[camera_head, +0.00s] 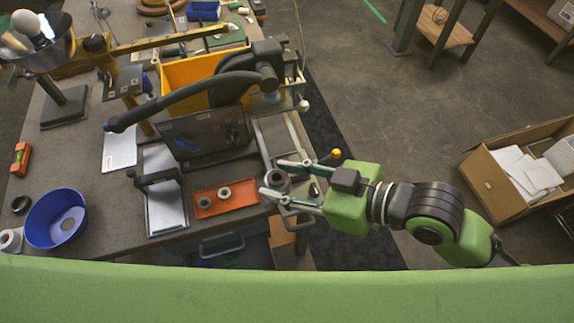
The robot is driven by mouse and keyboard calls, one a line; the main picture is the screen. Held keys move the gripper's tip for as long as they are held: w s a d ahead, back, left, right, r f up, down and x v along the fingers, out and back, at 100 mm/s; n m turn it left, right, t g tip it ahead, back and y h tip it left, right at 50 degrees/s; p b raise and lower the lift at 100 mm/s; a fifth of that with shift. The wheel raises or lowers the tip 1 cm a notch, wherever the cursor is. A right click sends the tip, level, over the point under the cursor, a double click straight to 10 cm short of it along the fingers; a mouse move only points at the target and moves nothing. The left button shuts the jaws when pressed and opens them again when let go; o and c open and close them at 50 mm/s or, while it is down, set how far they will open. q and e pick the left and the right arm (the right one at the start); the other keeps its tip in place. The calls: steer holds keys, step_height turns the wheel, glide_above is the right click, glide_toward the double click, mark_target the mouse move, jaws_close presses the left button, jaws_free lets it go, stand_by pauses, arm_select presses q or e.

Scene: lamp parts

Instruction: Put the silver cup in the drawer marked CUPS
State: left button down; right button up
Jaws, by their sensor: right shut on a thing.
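My right gripper (270,178), on the green arm from the right, is at the right front corner of the workbench. Its fingers are shut on a small grey round thing (278,181), which looks like the silver cup, though the fingers partly hide it. A drawer front with a handle (222,244) is below the bench's front edge. I cannot read any CUPS marking. My left gripper is not in view.
An orange tray (238,197) with grey rings lies left of the gripper. A blue bowl (42,222) is at the bench's front left. A black panel (208,135) and yellow bin (178,76) stand behind. An open cardboard box (487,187) is at right; the floor between is clear.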

steer(key=shift+s+a+r+p, duration=0.15)
steer(key=shift+s+r+p, duration=0.2)
steer(key=shift+s+p, duration=0.4)
